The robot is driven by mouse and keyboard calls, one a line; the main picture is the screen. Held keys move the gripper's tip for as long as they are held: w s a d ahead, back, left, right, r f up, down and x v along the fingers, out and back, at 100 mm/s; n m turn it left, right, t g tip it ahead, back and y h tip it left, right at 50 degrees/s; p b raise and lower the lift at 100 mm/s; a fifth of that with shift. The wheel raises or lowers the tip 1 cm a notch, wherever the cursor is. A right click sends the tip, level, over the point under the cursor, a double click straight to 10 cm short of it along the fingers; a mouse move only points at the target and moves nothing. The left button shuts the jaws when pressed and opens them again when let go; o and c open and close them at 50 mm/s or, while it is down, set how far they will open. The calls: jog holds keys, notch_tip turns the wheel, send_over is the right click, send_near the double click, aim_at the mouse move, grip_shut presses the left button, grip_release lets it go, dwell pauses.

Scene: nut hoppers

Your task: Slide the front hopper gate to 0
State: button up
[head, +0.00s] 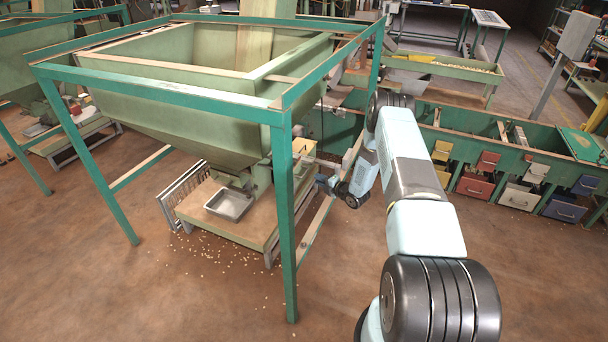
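The front hopper (185,105) is a large pale green funnel held in a green metal frame (287,210). Its narrow lower outlet (258,180) stands over a wooden platform. The gate and any scale markings are too small or hidden to read. My gripper (322,183) is to the right of the outlet, just right of the near frame leg, and points left toward the outlet.
A metal tray (231,204) sits on the wooden platform (215,226) under the hopper. Nuts lie scattered on the floor around it. The near frame leg stands between the tray and my arm. A green bench with coloured drawers (475,188) is at the right. The front floor is clear.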

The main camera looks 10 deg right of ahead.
aim_at(305, 173)
jog(key=x, duration=1)
jog(key=shift+w+f, duration=0.15)
jog(key=shift+w, duration=0.05)
jog(key=shift+c, duration=0.3)
grip_shut()
jog(key=shift+s+a, duration=0.1)
